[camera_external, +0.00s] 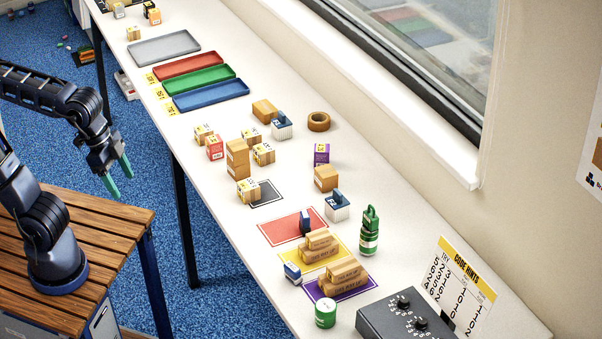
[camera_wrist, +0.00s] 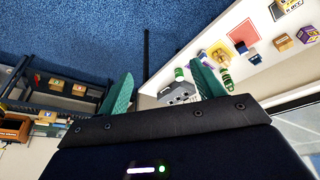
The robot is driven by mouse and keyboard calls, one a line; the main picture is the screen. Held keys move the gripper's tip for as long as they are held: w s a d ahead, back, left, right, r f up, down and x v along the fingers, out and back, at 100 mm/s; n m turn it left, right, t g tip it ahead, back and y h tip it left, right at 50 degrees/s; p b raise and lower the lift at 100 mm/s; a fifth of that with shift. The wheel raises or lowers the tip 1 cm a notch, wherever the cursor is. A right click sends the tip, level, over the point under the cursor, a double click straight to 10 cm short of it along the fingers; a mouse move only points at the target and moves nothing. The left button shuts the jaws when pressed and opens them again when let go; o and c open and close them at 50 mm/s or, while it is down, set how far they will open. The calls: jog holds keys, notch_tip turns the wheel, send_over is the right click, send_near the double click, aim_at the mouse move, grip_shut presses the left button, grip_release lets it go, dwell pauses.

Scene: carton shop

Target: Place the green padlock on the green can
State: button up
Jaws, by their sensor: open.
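My gripper (camera_external: 118,176) has green fingers and hangs open and empty beyond the left edge of the long white table. In the wrist view its fingers (camera_wrist: 163,80) stand wide apart with nothing between them. A short green can (camera_external: 325,313) with a white label stands near the table's front end; it also shows in the wrist view (camera_wrist: 179,73). To its upper right stands a tall green item (camera_external: 369,232). Its lower part looks like a green can with a white label, its narrower upper part like a green padlock; I cannot tell if these are separate pieces.
A dark control box (camera_external: 408,318) stands right of the short can, before a code hints card (camera_external: 459,285). Cartons and blue, green and red trays (camera_external: 190,66) lie farther back. A wall and window border the right.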

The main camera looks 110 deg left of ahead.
jog(key=s+d+f+m, duration=0.1)
jog(key=s+f, duration=0.3)
jog(key=s, duration=0.2)
jog(key=shift+d, duration=0.15)
